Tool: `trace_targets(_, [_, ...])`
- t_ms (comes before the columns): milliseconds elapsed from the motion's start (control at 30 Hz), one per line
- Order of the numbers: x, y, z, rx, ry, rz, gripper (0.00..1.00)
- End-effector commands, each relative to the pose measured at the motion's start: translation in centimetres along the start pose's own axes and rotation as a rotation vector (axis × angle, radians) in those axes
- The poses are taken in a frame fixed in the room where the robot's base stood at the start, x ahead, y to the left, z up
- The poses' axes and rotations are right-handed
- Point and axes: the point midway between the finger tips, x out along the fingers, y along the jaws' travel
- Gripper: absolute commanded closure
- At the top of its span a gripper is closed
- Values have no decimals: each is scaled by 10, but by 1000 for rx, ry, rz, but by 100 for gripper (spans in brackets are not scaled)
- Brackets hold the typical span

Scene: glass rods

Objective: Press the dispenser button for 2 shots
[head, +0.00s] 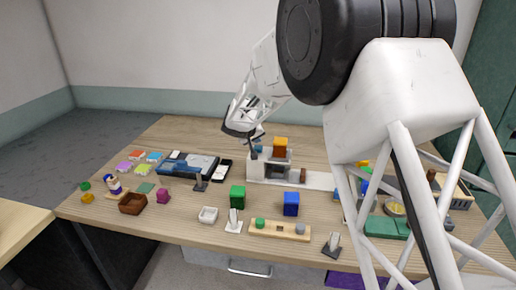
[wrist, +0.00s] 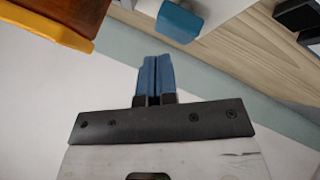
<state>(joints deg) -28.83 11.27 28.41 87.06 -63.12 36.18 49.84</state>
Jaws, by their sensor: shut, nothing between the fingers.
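The dispenser (head: 268,170) is a white unit near the back middle of the table, with an orange-brown block (head: 281,146) on top. The same orange part (wrist: 50,22) shows at the upper left of the wrist view. A teal-blue block (wrist: 180,21), which looks like the button, sits against a white surface just beyond my fingertips. My gripper (head: 253,150) is at the dispenser's upper left side in the head view. In the wrist view my blue fingers (wrist: 155,62) are shut and empty, with a visible gap in the picture between them and the teal block. Contact is not visible.
A brown cup (head: 303,175) stands on the dispenser's white base. Green (head: 238,197) and blue (head: 291,203) blocks, a peg board (head: 280,230) and small stands are in front. A blue-grey device (head: 187,164) and coloured tiles lie left. My arm hides part of the right side.

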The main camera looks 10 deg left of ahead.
Motion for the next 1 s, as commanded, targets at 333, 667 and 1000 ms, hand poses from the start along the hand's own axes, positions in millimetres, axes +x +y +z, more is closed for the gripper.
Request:
trace_targets(333, [0,0,0,0,0,0,100])
trace_targets(667, [0,0,0,0,0,0,100])
trace_targets(1000, [5,-4,4,1,0,0,100])
